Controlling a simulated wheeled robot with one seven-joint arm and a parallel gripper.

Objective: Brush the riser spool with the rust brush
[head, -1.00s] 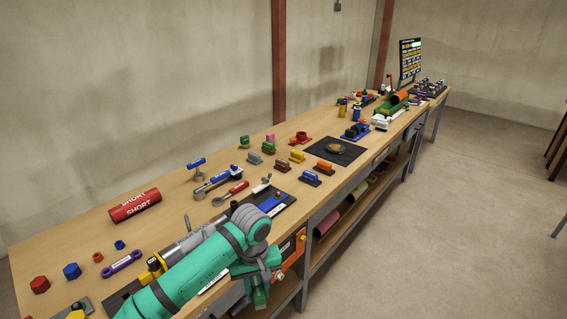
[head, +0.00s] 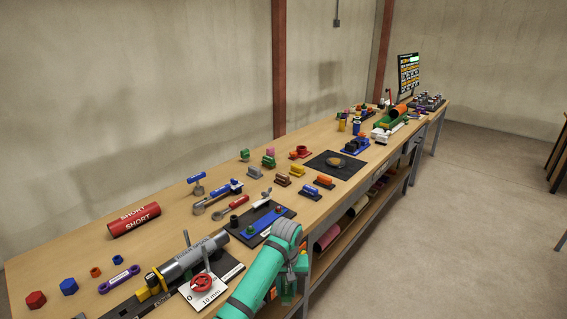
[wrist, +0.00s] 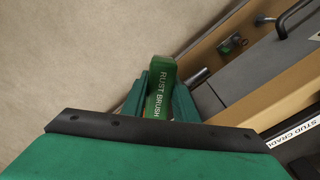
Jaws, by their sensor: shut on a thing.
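The rust brush (wrist: 161,85) is a green block lettered RUST BRUSH in the wrist view. My gripper (wrist: 160,100) is shut on it, with a green finger on each side. The brush's bristles do not show. A grey cylinder (head: 195,256) with lettering too small to read lies on a dark stand at the near end of the bench in the head view; it looks like the riser spool. My green arm hangs to the right of it, with my gripper (head: 290,284) beyond the bench's front edge, apart from the cylinder.
A white card marked 10 mm with a red handwheel (head: 202,283) stands in front of the grey cylinder. A blue-and-black tray (head: 262,225) lies just beyond it. A red SHORT pipe (head: 134,219) lies at the back.

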